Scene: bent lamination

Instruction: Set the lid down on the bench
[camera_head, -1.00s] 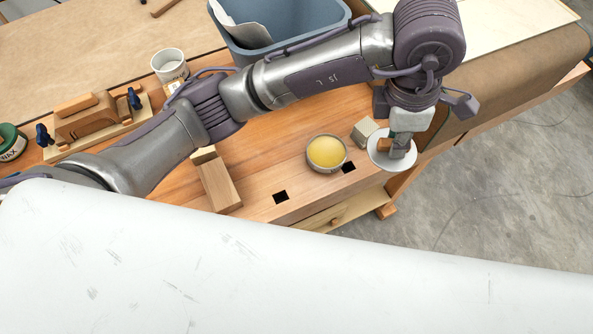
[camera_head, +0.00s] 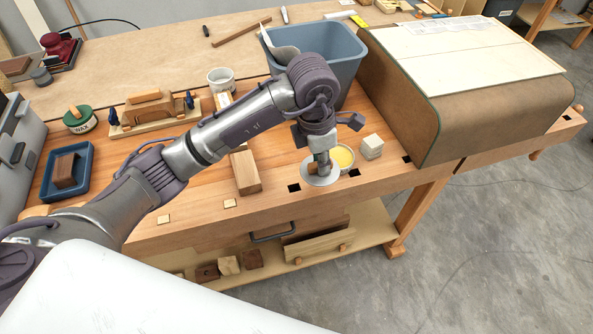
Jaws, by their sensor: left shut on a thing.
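My left gripper (camera_head: 321,165) points down and is shut on the round pale lid (camera_head: 316,180), at what looks like a brown knob on its top. The lid looks roughly level near the bench's front edge. It partly covers the round tin with yellow contents (camera_head: 345,157) in this view. I cannot tell whether the lid touches the bench (camera_head: 285,168) or hangs above it. My right gripper is not in view.
A pale cube (camera_head: 372,146) stands right of the tin. A wooden block (camera_head: 246,176) lies to the left, with dark square holes in the bench between. A blue-grey bin (camera_head: 340,60) stands behind. A brown bent form (camera_head: 420,120) stands at the right.

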